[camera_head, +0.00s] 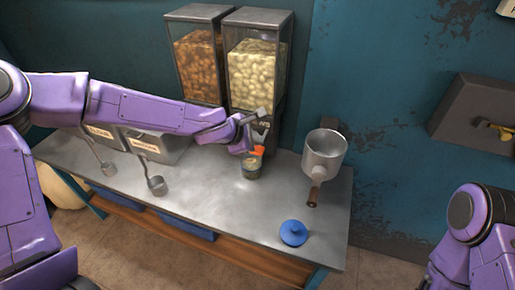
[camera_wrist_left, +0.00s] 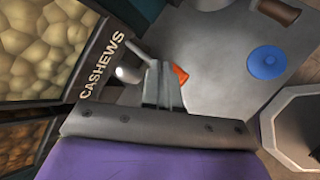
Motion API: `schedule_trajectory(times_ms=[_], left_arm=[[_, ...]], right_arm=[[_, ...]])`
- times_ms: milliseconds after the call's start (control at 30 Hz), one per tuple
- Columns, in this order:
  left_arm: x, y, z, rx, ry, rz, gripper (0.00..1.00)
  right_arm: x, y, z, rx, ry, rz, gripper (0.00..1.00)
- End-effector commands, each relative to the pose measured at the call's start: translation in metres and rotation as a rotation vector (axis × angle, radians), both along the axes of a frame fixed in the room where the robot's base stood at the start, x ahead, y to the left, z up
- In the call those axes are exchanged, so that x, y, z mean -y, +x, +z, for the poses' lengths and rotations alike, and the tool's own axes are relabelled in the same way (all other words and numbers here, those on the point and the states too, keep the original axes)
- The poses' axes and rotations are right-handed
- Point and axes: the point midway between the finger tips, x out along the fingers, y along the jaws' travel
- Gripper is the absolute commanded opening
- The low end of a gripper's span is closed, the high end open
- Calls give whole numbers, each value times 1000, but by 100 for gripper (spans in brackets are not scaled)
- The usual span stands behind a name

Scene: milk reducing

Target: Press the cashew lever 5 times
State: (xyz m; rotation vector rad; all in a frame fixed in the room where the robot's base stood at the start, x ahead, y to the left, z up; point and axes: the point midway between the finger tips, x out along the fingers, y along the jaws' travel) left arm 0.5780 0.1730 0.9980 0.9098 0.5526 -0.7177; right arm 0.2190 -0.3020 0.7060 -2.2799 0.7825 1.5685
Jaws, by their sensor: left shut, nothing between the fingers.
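The cashew dispenser (camera_head: 253,75) is the right-hand clear bin full of pale nuts. In the left wrist view its label reads CASHEWS (camera_wrist_left: 101,66). A light rounded piece (camera_wrist_left: 127,75), which looks like part of its lever, sticks out beside the label. My left gripper (camera_head: 262,134) is shut and empty at the front of the dispenser, below the bin. Its closed fingers (camera_wrist_left: 165,85) are close beside the rounded piece; I cannot tell if they touch. An orange part (camera_head: 257,152) shows just below the gripper, above a jar (camera_head: 252,170). My right gripper is out of view.
A second dispenser with brown nuts (camera_head: 198,70) stands to the left. A metal pot with a handle (camera_head: 323,155) is at the right, a blue lid (camera_head: 293,232) at the front right. The middle front of the table (camera_head: 215,208) is clear.

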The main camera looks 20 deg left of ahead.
Motion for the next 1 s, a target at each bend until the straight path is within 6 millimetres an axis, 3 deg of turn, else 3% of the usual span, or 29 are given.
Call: schedule_trajectory(times_ms=[1000], left_arm=[[0,0,-10,0,0,0,0]], right_arm=[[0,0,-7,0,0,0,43]])
